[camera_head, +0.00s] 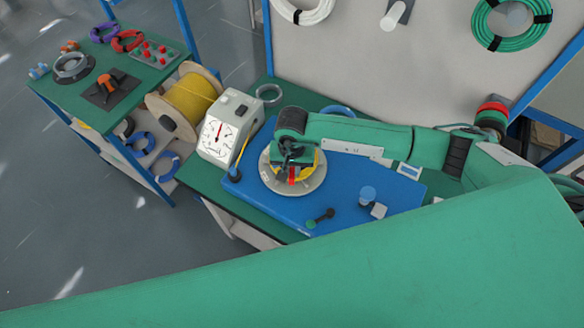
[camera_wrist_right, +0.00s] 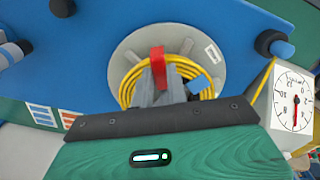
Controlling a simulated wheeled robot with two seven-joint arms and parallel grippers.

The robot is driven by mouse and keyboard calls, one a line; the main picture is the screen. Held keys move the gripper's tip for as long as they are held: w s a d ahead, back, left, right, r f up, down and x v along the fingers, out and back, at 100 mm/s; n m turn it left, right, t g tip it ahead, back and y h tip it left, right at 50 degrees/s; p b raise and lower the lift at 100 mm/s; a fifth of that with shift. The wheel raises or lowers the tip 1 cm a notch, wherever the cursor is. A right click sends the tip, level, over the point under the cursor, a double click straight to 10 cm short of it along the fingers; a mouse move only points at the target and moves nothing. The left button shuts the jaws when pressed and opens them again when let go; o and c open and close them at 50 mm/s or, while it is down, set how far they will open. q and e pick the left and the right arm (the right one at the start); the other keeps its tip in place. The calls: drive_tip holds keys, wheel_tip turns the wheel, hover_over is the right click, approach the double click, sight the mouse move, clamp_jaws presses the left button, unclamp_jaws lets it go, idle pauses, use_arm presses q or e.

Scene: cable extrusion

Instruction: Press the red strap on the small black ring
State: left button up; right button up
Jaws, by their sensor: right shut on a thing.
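The red strap (camera_wrist_right: 157,58) stands between the fingertips of my right gripper (camera_wrist_right: 159,78) in the right wrist view. That gripper is shut on it, above a coil of yellow cable (camera_wrist_right: 206,83) on a round grey plate (camera_wrist_right: 133,50). In the head view the right gripper (camera_head: 291,163) points down over the same plate (camera_head: 312,186). The strap (camera_head: 292,177) shows as a small red patch below it. The gripper hides part of the coil. I cannot make out the small black ring under the gripper. My left gripper is not in view.
The plate rests on a blue board (camera_head: 340,200). A white dial gauge (camera_head: 231,127) and a yellow cable spool (camera_head: 187,100) stand to its left.

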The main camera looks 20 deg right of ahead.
drive_tip(key=shift+s+f, duration=0.1)
drive_tip(key=shift+f, duration=0.05)
drive_tip(key=o, duration=0.9)
drive_tip(key=shift+c, duration=0.2)
drive_tip(key=shift+r+p, duration=0.3)
drive_tip(key=shift+r, duration=0.4)
drive_tip(key=shift+r+p, duration=1.15)
drive_tip(key=shift+r, duration=2.25)
